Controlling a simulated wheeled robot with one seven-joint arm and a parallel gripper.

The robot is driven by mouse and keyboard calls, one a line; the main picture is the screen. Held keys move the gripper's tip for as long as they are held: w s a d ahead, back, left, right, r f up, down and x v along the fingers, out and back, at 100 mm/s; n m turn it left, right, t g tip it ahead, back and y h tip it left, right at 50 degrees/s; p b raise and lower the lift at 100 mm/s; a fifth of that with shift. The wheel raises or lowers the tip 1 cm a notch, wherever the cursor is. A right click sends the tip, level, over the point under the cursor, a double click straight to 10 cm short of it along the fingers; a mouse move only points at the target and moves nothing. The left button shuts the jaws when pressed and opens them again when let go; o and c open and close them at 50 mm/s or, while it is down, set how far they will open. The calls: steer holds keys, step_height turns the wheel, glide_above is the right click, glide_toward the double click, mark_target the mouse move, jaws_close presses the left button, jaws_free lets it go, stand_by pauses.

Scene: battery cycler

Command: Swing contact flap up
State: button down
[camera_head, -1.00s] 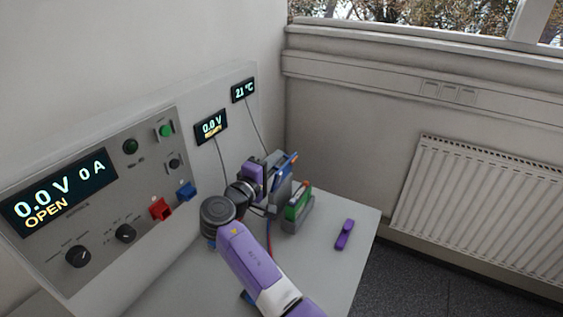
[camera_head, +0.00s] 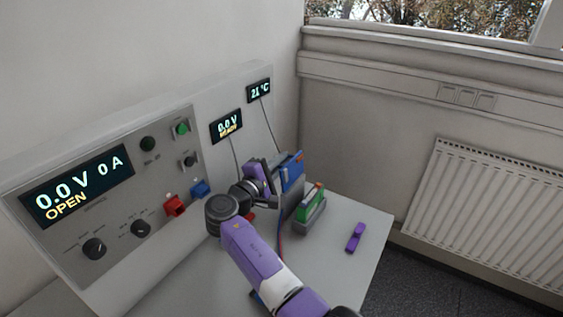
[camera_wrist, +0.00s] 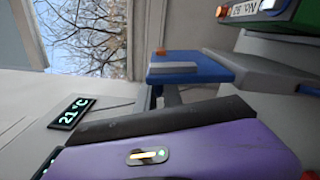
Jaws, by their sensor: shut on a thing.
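The contact flap (camera_head: 292,172) is a blue plate with an orange edge, standing raised and tilted on a grey fixture on the bench. In the wrist view the blue flap (camera_wrist: 190,66) carries a light grey block and an orange piece. My gripper (camera_head: 276,180), with a purple body, reaches it from the left and is shut on it. In the wrist view the purple body and a dark finger fill the lower part; the exact grip contact is hidden. A green cell in a grey holder (camera_head: 311,211) stands just right of the fixture.
A purple object (camera_head: 355,238) lies on the bench (camera_head: 350,275) at right. The cycler panel (camera_head: 110,215) with knobs and red and blue sockets stands at left. Cables hang from two small displays behind my gripper. The bench's right front is clear.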

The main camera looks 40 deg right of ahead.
steer(key=shift+r, duration=0.2)
steer(key=c, duration=1.6)
jaws_free()
steer(key=shift+o, duration=0.4)
steer(key=shift+f, duration=0.1)
steer(key=b+v, duration=0.1)
steer(key=v, duration=0.6)
steer(key=shift+a+b, duration=0.3)
steer(key=shift+s, duration=0.1)
